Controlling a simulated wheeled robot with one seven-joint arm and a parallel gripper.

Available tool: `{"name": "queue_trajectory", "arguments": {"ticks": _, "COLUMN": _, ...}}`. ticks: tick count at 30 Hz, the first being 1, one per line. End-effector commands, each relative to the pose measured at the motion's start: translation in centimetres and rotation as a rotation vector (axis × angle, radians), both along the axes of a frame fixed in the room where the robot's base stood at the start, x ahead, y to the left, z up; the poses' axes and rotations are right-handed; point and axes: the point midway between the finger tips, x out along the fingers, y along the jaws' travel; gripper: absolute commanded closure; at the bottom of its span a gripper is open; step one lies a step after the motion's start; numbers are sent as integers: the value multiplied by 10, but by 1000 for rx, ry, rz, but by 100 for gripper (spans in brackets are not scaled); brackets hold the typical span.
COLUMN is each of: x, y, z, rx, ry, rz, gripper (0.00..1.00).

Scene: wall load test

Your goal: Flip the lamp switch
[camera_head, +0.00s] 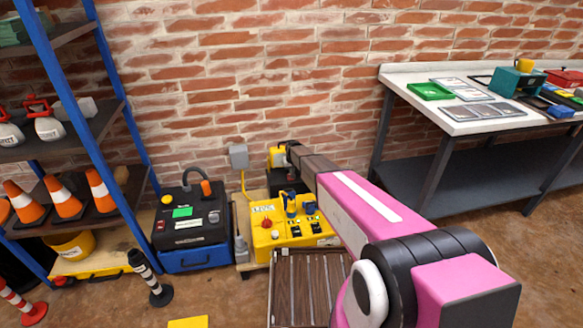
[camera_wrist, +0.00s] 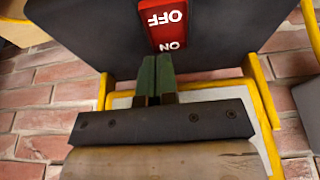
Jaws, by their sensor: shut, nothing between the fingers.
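A red rocker switch (camera_wrist: 163,20) marked OFF and ON shows at the top of the wrist view, its lettering upside down. It is set in a dark panel (camera_wrist: 95,35) with yellow tubing around it. My gripper (camera_wrist: 155,60) is shut and empty, with its green fingers side by side. Its tips are just below the ON end of the switch; I cannot tell whether they touch it. In the head view my pink arm reaches toward the wall, beside a yellow lamp-like unit (camera_head: 277,156). The switch is not visible there.
A yellow control box (camera_head: 290,236) and a black-and-blue case (camera_head: 190,228) stand below, near the wall. A blue-framed shelf (camera_head: 88,110) with cones is at left. A workbench (camera_head: 470,127) stands at right. A brick wall (camera_head: 240,70) is close behind.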

Motion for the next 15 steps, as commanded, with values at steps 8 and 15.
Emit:
{"name": "queue_trajectory", "arguments": {"ticks": 8, "x": 0, "y": 0, "z": -1, "rx": 0, "ry": 0, "rz": 0, "gripper": 100}}
{"name": "queue_trajectory", "arguments": {"ticks": 15, "x": 2, "y": 0, "z": -7, "rx": 0, "ry": 2, "rz": 0, "gripper": 100}}
